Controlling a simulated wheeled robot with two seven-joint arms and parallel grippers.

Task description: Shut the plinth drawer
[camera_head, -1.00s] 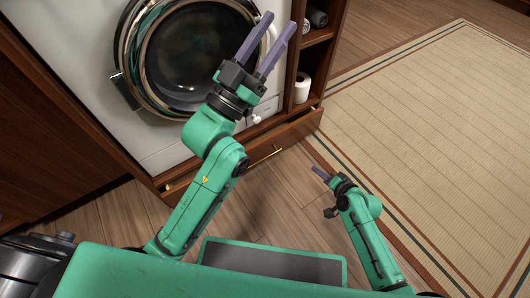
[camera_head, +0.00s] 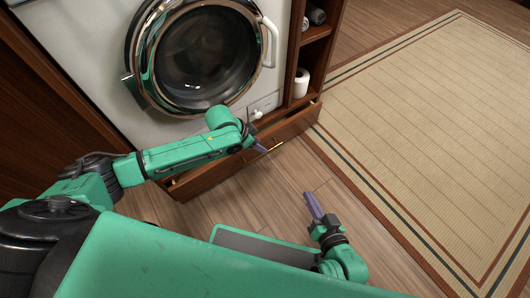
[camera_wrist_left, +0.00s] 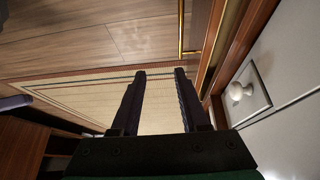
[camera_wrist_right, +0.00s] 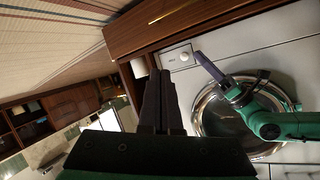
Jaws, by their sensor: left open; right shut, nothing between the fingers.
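The plinth drawer (camera_head: 215,174) under the washing machine stands pulled out, with a narrow opening showing behind its wooden front. Its brass handle (camera_head: 268,148) faces the floor side; the handle also shows in the left wrist view (camera_wrist_left: 181,28) and the right wrist view (camera_wrist_right: 160,17). My left gripper (camera_head: 260,146) is open and empty, its fingers by the drawer front near the handle; contact cannot be told. In the left wrist view its fingers (camera_wrist_left: 160,74) are spread, with the drawer to their right. My right gripper (camera_head: 312,205) is shut and empty, above the floor in front of the drawer.
The washing machine (camera_head: 112,85) with its round door (camera_head: 195,60) stands above the drawer. A shelf with a white roll (camera_head: 301,83) is to its right. A woven mat (camera_head: 420,130) lies on the right. Wooden floor (camera_head: 255,195) in front is clear.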

